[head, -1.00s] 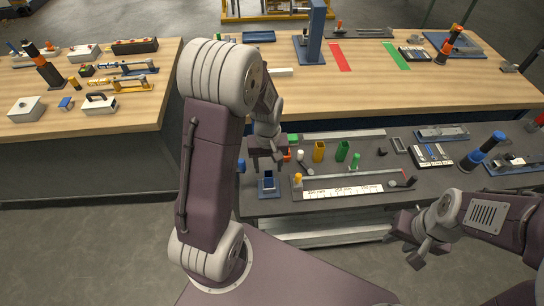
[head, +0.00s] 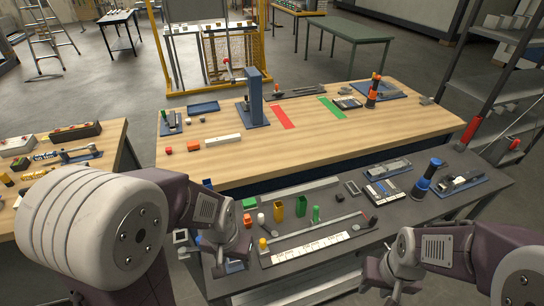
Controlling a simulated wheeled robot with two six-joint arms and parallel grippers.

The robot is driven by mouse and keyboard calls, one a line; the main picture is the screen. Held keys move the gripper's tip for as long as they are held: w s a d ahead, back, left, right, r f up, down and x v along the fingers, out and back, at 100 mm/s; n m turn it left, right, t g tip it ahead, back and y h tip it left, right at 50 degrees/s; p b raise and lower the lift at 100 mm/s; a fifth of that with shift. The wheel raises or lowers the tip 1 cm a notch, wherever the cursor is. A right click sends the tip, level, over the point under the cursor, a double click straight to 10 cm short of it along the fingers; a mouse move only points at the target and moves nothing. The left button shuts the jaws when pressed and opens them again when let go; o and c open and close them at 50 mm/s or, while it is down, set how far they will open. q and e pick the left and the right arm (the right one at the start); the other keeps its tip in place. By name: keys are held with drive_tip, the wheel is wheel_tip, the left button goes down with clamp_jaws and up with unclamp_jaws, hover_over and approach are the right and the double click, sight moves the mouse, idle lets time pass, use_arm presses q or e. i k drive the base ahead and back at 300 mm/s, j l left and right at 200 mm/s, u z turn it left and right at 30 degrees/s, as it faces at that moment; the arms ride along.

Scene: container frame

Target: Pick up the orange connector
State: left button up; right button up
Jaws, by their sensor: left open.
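A small orange block (head: 248,219), which may be the connector, stands on the dark front table between a green block (head: 249,203) and a white-topped peg (head: 261,219). An orange-red block (head: 193,146) also lies on the wooden table behind, so I cannot be sure which is the connector. My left gripper (head: 222,262) is open over the dark table's left front edge, apart from the small orange block and nearer to me. My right gripper (head: 382,284) hangs at the front edge on the right. Its finger gap is unclear, and no held object shows.
A white scale strip (head: 310,247) lies in front. A black-and-blue cylinder (head: 428,175) stands at the right. The wooden table (head: 330,140) has free room in its middle.

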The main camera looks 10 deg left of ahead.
sight(247, 221)
drive_tip(key=j+u, duration=0.55)
drive_tip(key=j+z, duration=0.4)
drive_tip(key=j, duration=0.55)
drive_tip(key=j+z, duration=0.45)
drive_tip(key=j, duration=0.55)
drive_tip(key=i+j, duration=0.35)
drive_tip(key=j, duration=0.15)
